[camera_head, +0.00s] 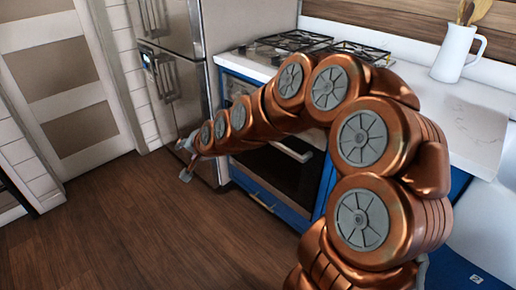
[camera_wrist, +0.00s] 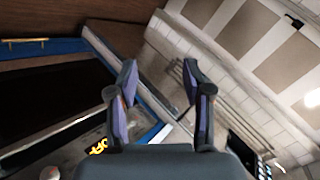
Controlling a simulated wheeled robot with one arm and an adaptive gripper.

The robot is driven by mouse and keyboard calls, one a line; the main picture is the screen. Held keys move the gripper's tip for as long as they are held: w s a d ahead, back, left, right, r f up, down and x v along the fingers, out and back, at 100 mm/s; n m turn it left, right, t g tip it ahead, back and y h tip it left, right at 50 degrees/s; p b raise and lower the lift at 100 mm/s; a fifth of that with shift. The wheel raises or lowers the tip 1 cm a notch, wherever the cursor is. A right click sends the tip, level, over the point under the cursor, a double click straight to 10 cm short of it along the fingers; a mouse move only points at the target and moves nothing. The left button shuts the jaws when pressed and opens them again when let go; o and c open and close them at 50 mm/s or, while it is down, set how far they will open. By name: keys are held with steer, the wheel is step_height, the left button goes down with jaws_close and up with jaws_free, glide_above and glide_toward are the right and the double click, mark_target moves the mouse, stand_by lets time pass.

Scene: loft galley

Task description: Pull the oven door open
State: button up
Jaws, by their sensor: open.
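The oven door (camera_head: 283,172) is a dark glass front in a blue cabinet under the counter, and it looks shut. Its pale bar handle (camera_head: 292,151) shows at the right end; my arm hides the rest. In the wrist view the dark oven glass (camera_wrist: 45,95) lies at the left, tilted, with an orange display (camera_wrist: 97,147) below it. My gripper (camera_head: 186,158) is left of the oven, in front of the fridge's lower part. In the wrist view my gripper (camera_wrist: 160,95) has its fingers apart, with nothing held between them.
A steel fridge (camera_head: 184,75) stands left of the oven. A brass drawer handle (camera_head: 262,202) is below the oven door. The counter (camera_head: 455,105) carries a gas hob (camera_head: 300,43) and a white jug (camera_head: 456,53). The wooden floor (camera_head: 125,235) is clear at the left front.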

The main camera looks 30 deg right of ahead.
steer(key=w+d+f+m+t+h+b, duration=0.45)
steer(key=w+d+f+m+b, duration=0.3)
steer(key=w+d+f, duration=0.45)
steer(key=s+d+f+m+h+b, duration=0.1)
steer(key=d+f+m+h+b, duration=0.25)
steer(key=d, duration=0.55)
steer(key=d+f+m+h+b, duration=0.3)
steer(key=d+m+h, duration=0.15)
steer(key=d, duration=0.45)
steer(key=b+x, duration=0.1)
steer(key=x, duration=0.6)
steer(key=shift+w+r+t, duration=0.25)
steer(key=shift+r+t, duration=0.1)
steer(key=shift+d, duration=0.1)
steer(key=shift+c, duration=0.4)
jaws_close()
